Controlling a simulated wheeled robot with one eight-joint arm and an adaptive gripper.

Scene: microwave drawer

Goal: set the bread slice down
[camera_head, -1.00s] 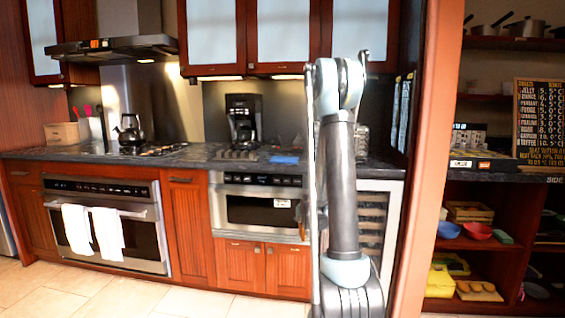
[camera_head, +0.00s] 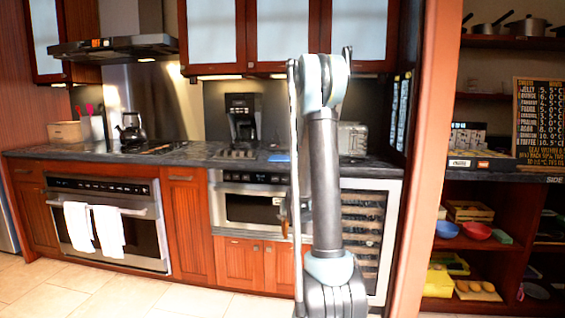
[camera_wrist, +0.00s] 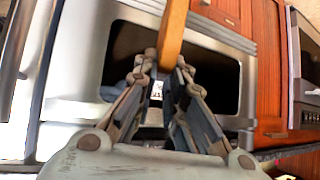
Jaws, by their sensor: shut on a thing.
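My gripper (camera_wrist: 165,66) is shut on the bread slice (camera_wrist: 172,32), a tan-brown strip seen edge-on that stands out past the fingertips at the top of the wrist view. Behind them is the steel front of the microwave drawer (camera_wrist: 90,65) with its dark window; the picture is turned on its side. In the head view the microwave drawer (camera_head: 238,207) sits below the counter, left of my arm. My gripper (camera_head: 284,212) is mostly hidden by my arm there, in front of the microwave's right side. I cannot tell if bread touches anything.
The dark counter (camera_head: 190,158) runs above, with a coffee maker (camera_head: 242,118) and a toaster (camera_head: 352,139). A wine cooler (camera_head: 362,235) is right of the microwave. An oven (camera_head: 145,225) with white towels is at left. The tiled floor in front is clear.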

